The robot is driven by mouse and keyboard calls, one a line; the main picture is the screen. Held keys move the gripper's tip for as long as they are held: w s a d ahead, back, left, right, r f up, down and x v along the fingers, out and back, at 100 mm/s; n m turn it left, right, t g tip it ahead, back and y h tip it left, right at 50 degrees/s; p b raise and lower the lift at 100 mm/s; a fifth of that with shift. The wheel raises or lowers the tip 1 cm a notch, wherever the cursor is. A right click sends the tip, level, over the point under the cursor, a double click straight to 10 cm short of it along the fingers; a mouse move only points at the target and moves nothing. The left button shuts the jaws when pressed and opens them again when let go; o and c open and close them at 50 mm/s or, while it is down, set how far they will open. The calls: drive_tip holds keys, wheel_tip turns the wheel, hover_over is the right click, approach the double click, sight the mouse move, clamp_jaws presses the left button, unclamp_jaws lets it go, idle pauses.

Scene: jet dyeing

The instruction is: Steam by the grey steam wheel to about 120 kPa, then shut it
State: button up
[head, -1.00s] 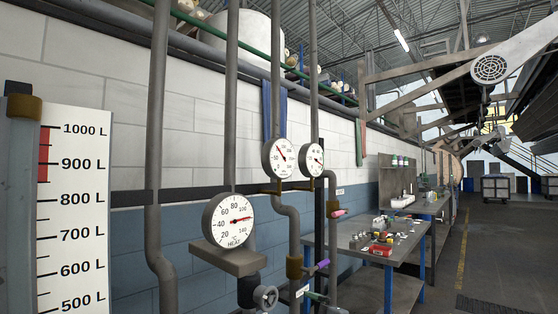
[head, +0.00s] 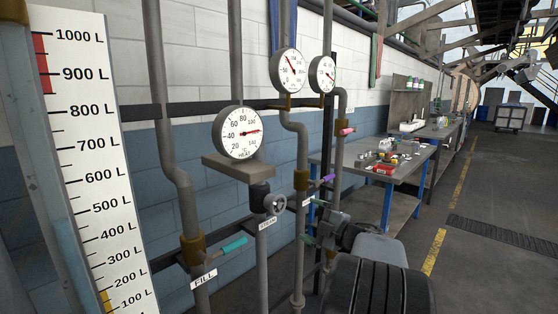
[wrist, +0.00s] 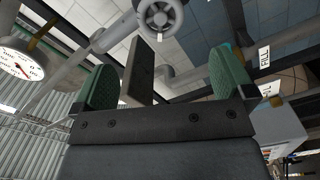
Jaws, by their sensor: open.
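The grey steam wheel (head: 275,204) is on a vertical pipe below the HEAT gauge, above a STEAM label (head: 267,223). In the wrist view the wheel (wrist: 160,16) is beyond the fingertips, roughly between them. My gripper (head: 313,232) is to the right of and below the wheel in the head view. In the wrist view my gripper (wrist: 160,75) is open with green finger pads, apart from the wheel. A flat grey plate (wrist: 138,72) shows between the fingers. The HEAT gauge (head: 240,132) has its red needle pointing right. Two smaller gauges (head: 287,70) (head: 322,74) have needles pointing up-left; exact readings are too small to tell.
A teal lever (head: 233,244) is above a FILL label (head: 204,279). A purple lever (head: 328,178) and a pink lever (head: 347,131) are on pipes to the right. A level scale (head: 95,150) stands left.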

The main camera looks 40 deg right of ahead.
sight(281, 207)
drive_tip(key=w+a+m+p, duration=0.1)
drive_tip(key=w+m+p, duration=0.2)
drive_tip(key=w, duration=0.1)
drive_tip(key=w+m+p, duration=0.3)
drive_tip(key=w+m, duration=0.1)
drive_tip(key=w, duration=0.1)
drive_tip(key=w+a+m+p, duration=0.1)
drive_tip(key=w+m+p, duration=0.2)
drive_tip(key=w+p, duration=0.1)
drive_tip(key=shift+w+a+f, duration=0.2)
drive_tip(key=shift+w+a, duration=0.15)
drive_tip(key=shift+w, duration=0.3)
drive_tip(key=shift+c, duration=0.4)
drive_tip(key=c, duration=0.8)
